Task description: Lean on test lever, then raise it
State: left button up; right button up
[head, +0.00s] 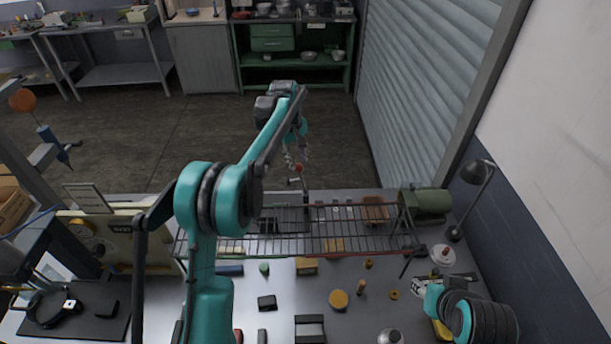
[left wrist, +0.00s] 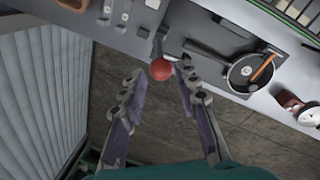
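The test lever has a red ball knob (left wrist: 160,70) on a dark shaft (left wrist: 159,46) that rises from the far edge of the bench. In the left wrist view the knob sits between my left fingertips, with a narrow gap on each side. My left gripper (left wrist: 161,68) is open and empty. In the head view my left gripper (head: 296,154) reaches over the bench's back edge, just beyond the red knob (head: 299,168).
A wire rack (head: 345,244) spans the bench in front of the lever. A green cylindrical machine (head: 426,204) and a lamp (head: 478,172) stand to the right. Small blocks and discs are scattered on the near bench. The floor behind the bench is clear.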

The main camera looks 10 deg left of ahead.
aim_at(302, 181)
pick_arm(q)
jog(key=f, duration=0.3)
jog(key=w+f, duration=0.1)
jog(key=f, duration=0.3)
jog(key=d+f, duration=0.1)
jog(key=f, duration=0.3)
jog(key=shift+w+f, duration=0.15)
jog(key=shift+f, duration=0.05)
jog(key=shift+b, duration=0.3)
grip_shut()
